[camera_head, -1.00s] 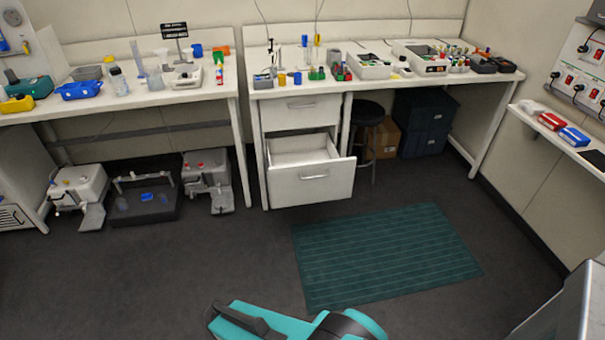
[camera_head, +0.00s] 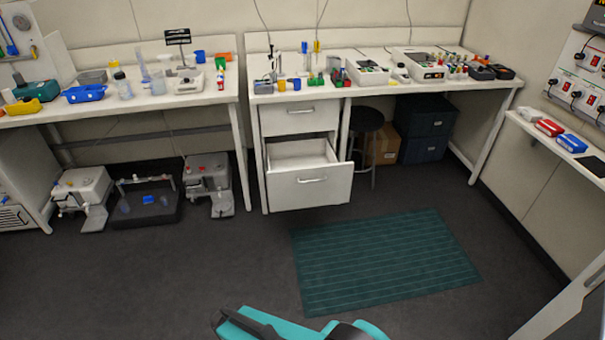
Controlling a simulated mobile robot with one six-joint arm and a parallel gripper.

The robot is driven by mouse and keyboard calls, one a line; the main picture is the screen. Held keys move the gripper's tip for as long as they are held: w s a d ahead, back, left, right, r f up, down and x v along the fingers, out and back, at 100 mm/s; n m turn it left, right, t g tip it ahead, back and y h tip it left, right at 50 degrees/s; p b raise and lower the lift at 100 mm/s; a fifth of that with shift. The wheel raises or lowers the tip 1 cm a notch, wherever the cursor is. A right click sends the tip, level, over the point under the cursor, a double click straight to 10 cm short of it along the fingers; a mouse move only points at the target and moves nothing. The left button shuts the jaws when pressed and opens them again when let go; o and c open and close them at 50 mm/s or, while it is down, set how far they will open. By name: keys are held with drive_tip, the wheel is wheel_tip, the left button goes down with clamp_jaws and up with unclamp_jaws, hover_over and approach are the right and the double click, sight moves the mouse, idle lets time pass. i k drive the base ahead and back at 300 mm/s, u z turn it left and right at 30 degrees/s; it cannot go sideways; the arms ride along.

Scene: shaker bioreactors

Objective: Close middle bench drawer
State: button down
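The bench drawer (camera_head: 310,190) is a white drawer with a metal handle (camera_head: 311,180). It stands pulled out from the cabinet under the right-hand bench, and its open inside shows. Above it a shut white drawer (camera_head: 300,109) sits just under the bench top. No other drawer shows below the open one. Part of my teal arm shows at the bottom edge of the picture. My gripper cannot be made out there, so its state does not show.
A green mat (camera_head: 385,260) lies on the floor in front of the drawer. A dark stool (camera_head: 367,120) stands right of the drawer, under the bench (camera_head: 480,108). White machines (camera_head: 207,180) stand on the floor at left. The dark floor between is clear.

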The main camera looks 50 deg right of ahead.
sight(308, 173)
drive_tip(key=z, duration=0.1)
drive_tip(key=i, duration=0.95)
drive_tip(key=u, duration=0.1)
